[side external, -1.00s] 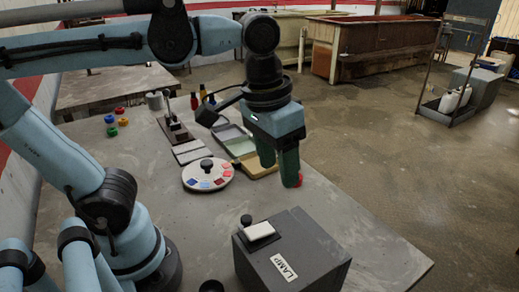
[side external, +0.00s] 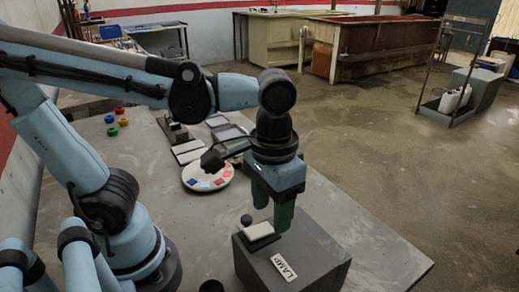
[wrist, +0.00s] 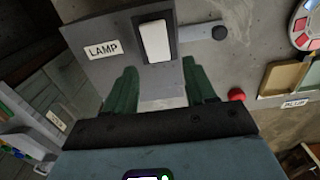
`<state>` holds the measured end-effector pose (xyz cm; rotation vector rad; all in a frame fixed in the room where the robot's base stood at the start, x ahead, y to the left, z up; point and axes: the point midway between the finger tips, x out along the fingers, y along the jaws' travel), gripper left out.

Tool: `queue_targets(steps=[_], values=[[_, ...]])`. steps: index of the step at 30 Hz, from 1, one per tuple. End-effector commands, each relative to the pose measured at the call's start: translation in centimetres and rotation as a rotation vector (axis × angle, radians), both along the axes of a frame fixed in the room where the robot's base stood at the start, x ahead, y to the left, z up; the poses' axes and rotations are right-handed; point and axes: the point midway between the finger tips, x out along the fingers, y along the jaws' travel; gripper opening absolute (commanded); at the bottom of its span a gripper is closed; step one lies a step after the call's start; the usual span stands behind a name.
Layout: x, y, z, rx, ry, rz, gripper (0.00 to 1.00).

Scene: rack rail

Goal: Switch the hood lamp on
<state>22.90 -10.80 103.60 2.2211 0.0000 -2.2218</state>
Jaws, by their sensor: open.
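The switch (wrist: 155,42) also shows in the wrist view, ahead of and between my fingertips. I cannot tell which way it is tipped. My gripper (side external: 274,222) has green fingers and is open and empty. It points down by the switch's far side. In the wrist view, my gripper (wrist: 160,66) lies close to the box's edge; contact is not clear.
A black knob (side external: 246,220) is beside the box. A round dial (side external: 208,176) with coloured segments lies farther back, near several trays. Several coloured buttons (side external: 118,122) are at the back left. A red knob (wrist: 236,95) shows in the wrist view. The table's right side is clear.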

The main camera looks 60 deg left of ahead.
Motion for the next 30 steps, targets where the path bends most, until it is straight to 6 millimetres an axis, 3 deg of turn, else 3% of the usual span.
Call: queue_targets(steps=[6,18,30], values=[[0.0,0.0,-1.7,0.000,0.000,0.000,0.55],[0.0,0.0,-2.2,0.000,0.000,0.000,0.55],[0.0,0.0,-2.2,0.000,0.000,0.000,0.00]])
